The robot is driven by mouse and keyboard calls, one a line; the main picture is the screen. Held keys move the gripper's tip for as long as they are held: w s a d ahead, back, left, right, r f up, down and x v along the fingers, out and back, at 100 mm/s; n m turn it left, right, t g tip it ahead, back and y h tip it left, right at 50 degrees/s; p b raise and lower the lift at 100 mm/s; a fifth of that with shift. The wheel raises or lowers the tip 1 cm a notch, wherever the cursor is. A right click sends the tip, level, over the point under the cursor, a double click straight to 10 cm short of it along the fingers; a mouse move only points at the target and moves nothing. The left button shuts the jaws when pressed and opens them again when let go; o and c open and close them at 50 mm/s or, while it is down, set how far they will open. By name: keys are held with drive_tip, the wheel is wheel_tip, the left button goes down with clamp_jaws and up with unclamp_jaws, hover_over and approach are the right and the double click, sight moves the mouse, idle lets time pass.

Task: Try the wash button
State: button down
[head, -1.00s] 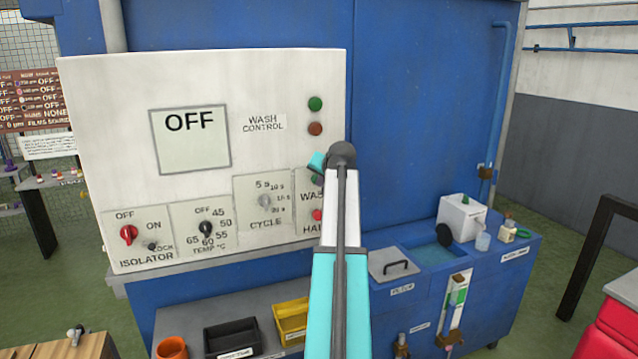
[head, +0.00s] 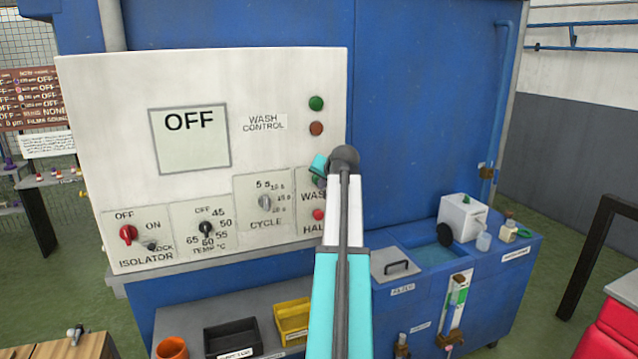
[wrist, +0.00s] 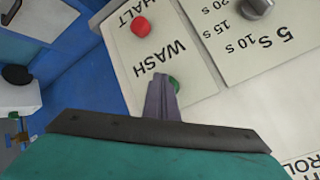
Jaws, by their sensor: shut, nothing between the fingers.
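The white wash control panel (head: 90,150) has a screen (head: 190,138) reading OFF. The green wash button is at the panel's lower right, beside the word WASH, and shows in the wrist view (wrist: 174,84). The red halt button (head: 318,214) is below it and also shows in the wrist view (wrist: 140,25). My gripper (wrist: 160,84) is shut and empty. Its fingertips are at the green button and partly cover it; I cannot tell whether they touch it. In the head view my arm hides much of this corner.
The isolator knob (head: 128,233) is red, with a lock beside it. The temperature knob (head: 206,228) and cycle knob (head: 265,202) are left of my gripper. Green (head: 316,103) and brown-red (head: 316,128) round lamps sit above. A blue sink unit (head: 480,285) stands lower right.

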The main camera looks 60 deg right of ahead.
drive_tip(key=s+a, duration=0.2)
drive_tip(key=s, duration=0.1)
drive_tip(key=shift+s+a+f, duration=0.1)
drive_tip(key=shift+a+f, duration=0.05)
idle(0.3)
idle(0.8)
